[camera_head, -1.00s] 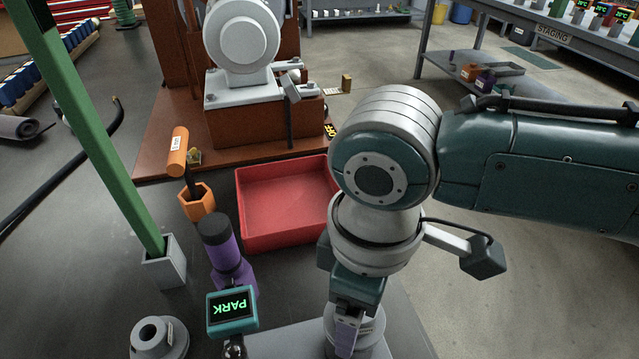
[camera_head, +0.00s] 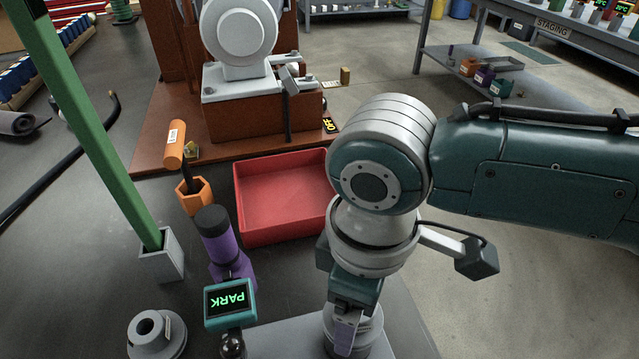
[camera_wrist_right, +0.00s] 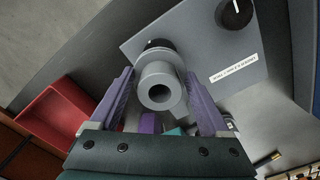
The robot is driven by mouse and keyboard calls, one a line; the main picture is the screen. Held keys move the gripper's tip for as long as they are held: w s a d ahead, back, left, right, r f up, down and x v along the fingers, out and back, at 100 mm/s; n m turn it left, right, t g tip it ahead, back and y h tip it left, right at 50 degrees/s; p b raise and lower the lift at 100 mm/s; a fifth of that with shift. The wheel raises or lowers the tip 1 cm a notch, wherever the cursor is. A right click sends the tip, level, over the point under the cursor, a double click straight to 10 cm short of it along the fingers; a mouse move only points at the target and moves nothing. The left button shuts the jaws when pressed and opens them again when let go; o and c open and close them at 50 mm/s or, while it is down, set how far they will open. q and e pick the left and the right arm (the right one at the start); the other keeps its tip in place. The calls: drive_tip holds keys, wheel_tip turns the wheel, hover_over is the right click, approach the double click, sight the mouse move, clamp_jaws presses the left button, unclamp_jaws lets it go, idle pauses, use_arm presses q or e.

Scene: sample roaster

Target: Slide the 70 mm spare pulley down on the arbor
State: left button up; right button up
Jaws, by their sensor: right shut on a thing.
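My right gripper (camera_wrist_right: 158,110) is shut on a grey stepped pulley (camera_wrist_right: 163,62), with a purple finger on either side in the right wrist view. Its round hub and bore face the camera. In the head view the held pulley (camera_head: 372,337) is at the bottom centre, partly hidden by my gripper (camera_head: 343,338). A grey plate (camera_wrist_right: 200,62) with a black knob and a label lies behind the pulley. The arbor cannot be made out, so I cannot tell how far the pulley is on it. My left gripper is not in view.
Another grey pulley (camera_head: 170,348) rests on the dark table at the lower left. A purple piece (camera_head: 222,240) with a black top stands behind a teal PARK display (camera_head: 230,299). Beyond are a red tray (camera_head: 250,228), an orange hexagonal holder (camera_head: 196,200) and a green bar (camera_head: 95,120).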

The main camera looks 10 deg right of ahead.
drive_tip(key=shift+f+b, duration=1.85)
drive_tip(key=shift+f, duration=0.85)
drive_tip(key=o, duration=1.6)
drive_tip(key=shift+c, duration=0.2)
wheel_tip(320, 180, up, 9)
drive_tip(key=p, duration=0.4)
drive_tip(key=shift+f, duration=0.15)
drive_tip(key=shift+r, duration=0.6)
